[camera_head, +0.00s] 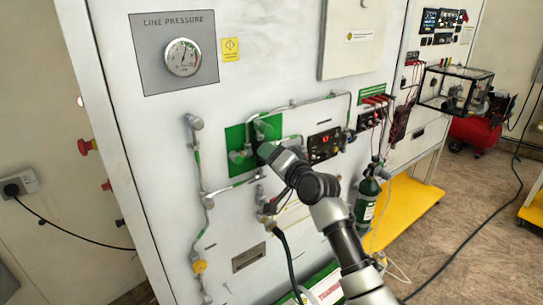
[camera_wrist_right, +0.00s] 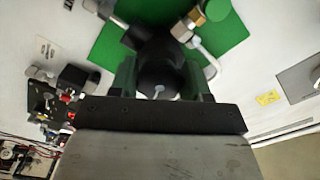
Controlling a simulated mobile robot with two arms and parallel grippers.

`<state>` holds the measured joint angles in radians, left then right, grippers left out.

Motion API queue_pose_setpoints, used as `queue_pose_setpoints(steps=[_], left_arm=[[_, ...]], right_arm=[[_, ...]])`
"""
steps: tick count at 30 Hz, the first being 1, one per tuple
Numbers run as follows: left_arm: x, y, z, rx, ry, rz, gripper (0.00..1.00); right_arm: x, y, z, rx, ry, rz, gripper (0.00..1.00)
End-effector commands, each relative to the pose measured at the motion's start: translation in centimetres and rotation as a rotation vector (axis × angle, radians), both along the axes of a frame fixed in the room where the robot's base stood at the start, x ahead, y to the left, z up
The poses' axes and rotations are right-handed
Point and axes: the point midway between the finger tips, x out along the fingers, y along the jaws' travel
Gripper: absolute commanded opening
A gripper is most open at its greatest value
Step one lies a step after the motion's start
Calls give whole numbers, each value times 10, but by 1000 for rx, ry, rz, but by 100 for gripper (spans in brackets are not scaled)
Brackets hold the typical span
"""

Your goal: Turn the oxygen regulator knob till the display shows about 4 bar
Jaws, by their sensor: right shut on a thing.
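The black regulator knob (camera_wrist_right: 160,62) sits in front of a green backing plate (camera_head: 235,137) on the white panel. My right gripper (camera_wrist_right: 160,80) is shut on the knob, with one finger on each side of it; a light pointer mark shows on the knob's face. In the head view my right gripper (camera_head: 265,152) reaches the panel and hides most of the knob. A small black display (camera_head: 325,145) with red digits is to the right of the gripper; the digits are too small to read. My left gripper is not in view.
A round pressure gauge (camera_head: 183,57) is at the panel's upper left. Metal pipes (camera_head: 198,180) run around the green plate. A green oxygen cylinder (camera_head: 367,200) stands right of my arm, near a yellow platform (camera_head: 415,205). Red-black cables (camera_head: 375,110) hang at the right.

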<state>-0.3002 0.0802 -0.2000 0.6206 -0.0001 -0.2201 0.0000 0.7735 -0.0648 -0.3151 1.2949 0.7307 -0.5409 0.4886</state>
Motion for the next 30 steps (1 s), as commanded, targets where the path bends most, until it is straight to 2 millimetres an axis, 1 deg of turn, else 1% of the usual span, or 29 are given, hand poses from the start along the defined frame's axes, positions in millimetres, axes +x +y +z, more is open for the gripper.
queue_pose_setpoints(steps=[10, 11, 15, 25, 30], left_arm=[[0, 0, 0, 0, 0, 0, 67], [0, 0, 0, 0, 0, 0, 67], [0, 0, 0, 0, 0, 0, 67], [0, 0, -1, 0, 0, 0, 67], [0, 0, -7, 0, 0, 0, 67]], right_arm=[[0, 0, 0, 2, 1, -1, 24], [0, 0, 0, 2, 1, -1, 52], [0, 0, 0, 1, 0, -1, 73], [-2, -2, 0, 1, -1, 0, 73], [-15, -11, -2, 3, -2, 1, 73]])
